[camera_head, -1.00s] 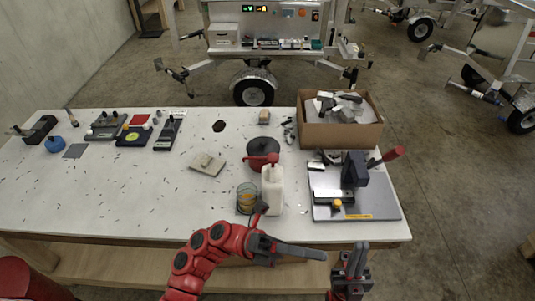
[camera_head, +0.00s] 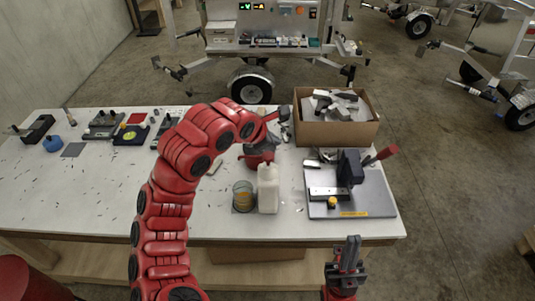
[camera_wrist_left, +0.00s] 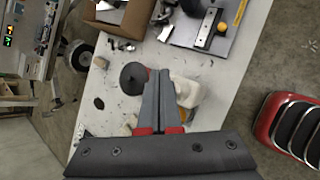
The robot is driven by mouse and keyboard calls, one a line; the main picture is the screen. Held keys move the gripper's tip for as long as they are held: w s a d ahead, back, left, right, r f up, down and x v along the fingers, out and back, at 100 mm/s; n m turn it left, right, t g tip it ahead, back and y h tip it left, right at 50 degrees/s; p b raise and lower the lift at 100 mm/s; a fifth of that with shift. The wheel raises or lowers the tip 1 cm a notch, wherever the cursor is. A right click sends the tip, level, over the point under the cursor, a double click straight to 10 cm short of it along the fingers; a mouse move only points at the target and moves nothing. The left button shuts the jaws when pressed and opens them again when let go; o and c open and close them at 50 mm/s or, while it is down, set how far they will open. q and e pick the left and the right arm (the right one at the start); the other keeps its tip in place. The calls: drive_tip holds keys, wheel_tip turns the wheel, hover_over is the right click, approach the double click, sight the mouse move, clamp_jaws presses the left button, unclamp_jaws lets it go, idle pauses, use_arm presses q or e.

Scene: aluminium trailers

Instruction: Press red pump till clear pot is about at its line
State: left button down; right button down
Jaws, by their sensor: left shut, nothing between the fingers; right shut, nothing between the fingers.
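The white bottle (camera_head: 268,190) stands upright near the table's front edge, with the red pump (camera_head: 258,159) at its top. The clear pot (camera_head: 243,195) stands just left of the bottle and holds some amber liquid; its line is too small to make out. My right gripper (camera_head: 346,258) is shut and empty in front of the table.
A cardboard box (camera_head: 335,130) of scrap stands at the back right. A grey plate with a red-handled press (camera_head: 350,185) lies right of the bottle. Small tools and a red pad (camera_head: 137,118) lie at the back left.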

use_arm(q)
drive_tip(key=shift+t+y, duration=0.5)
drive_tip(key=shift+t, duration=0.3)
drive_tip(key=r, duration=0.1)
drive_tip(key=w+a+r, duration=0.2)
drive_tip(key=r, duration=0.1)
drive_tip(key=shift+w+a, duration=0.15)
drive_tip(key=shift+f, duration=0.2)
drive_tip(key=p, duration=0.2)
hover_over(266, 157)
wheel_tip(266, 157, down, 6)
drive_tip(key=shift+a+r, duration=0.1)
drive_tip(key=shift+r, duration=0.15)
wheel_tip(266, 157, down, 3)
drive_tip(key=b, duration=0.3)
drive_tip(key=shift+r, duration=0.2)
drive_tip(key=shift+w+f, duration=0.1)
drive_tip(key=shift+f, duration=0.2)
drive_tip(key=shift+r, duration=0.1)
drive_tip(key=shift+b, duration=0.3)
